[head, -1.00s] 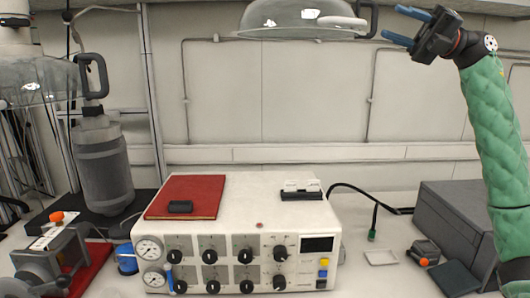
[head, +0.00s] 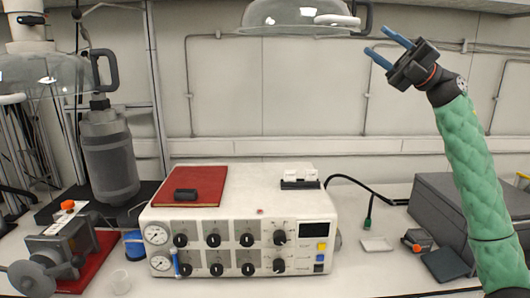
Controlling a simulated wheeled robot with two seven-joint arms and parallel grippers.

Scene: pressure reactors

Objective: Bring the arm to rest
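My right arm, in a green padded sleeve, rises along the right side of the head view. Its gripper (head: 388,47) is high above the bench, in front of the wall. Its two blue fingers point up and left, stand apart and hold nothing. My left gripper does not show.
A white control box (head: 240,212) with dials and a red book (head: 190,186) on top stands mid-bench. A grey case (head: 446,206) sits at right. A grey canister (head: 108,160) and a clamp-like device (head: 55,250) are at left. A clear dome (head: 300,15) hangs above.

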